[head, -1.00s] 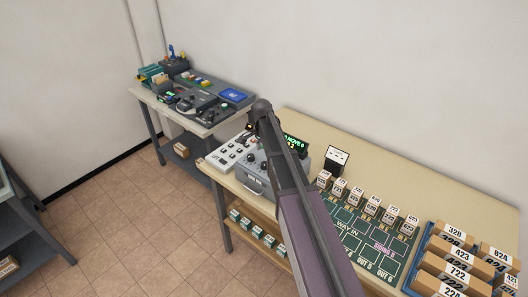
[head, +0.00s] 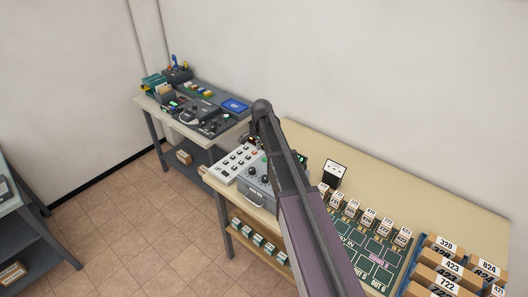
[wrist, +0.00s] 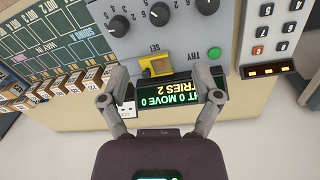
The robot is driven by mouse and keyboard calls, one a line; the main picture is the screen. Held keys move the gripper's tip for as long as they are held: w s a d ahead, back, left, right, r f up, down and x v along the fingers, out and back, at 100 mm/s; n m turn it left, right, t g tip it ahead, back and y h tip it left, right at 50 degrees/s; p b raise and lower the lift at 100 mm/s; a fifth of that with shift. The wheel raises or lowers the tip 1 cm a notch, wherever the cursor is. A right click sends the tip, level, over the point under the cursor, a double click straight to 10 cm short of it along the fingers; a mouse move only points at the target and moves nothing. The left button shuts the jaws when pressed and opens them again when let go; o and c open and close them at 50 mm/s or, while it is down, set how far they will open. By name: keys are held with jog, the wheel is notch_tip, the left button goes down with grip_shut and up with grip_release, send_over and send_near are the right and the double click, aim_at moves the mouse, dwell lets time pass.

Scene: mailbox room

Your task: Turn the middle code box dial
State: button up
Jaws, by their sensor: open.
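The grey code box (head: 259,192) stands at the left end of the near table, partly hidden behind my arm. In the wrist view, which shows it upside down, its face carries three dark dials in a row. The middle dial (wrist: 160,14) is near the top edge, between one dial (wrist: 119,26) at left and another (wrist: 207,5) at right. My gripper (wrist: 162,74) is open and empty, its fingers spread either side of a yellow switch (wrist: 156,65) marked SET. The dials lie beyond the fingertips, apart from them.
A lit display (wrist: 180,92) reading TRIES 2 lies between the fingers. A green button (wrist: 214,53) is by the right finger. A white keypad (head: 238,161) adjoins the box.

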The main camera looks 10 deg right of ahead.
jog(key=s+a+f+n+b, duration=0.1)
jog(key=s+f+n+b, duration=0.3)
jog(key=s, duration=0.4)
jog(key=s+a+f+n+b, duration=0.1)
jog(key=s+f+n+b, duration=0.3)
jog(key=s, duration=0.5)
jog(key=s+a+f+n+b, duration=0.1)
jog(key=s+f+n+b, duration=0.3)
jog(key=s, duration=0.4)
jog(key=shift+s+a+f+n+t+b, duration=0.15)
jog(key=shift+a+f+n+t+b, duration=0.25)
jog(key=shift+n+b, duration=0.25)
jog(key=c, duration=0.3)
jog(key=shift+c, duration=0.2)
jog(key=shift+r, duration=0.1)
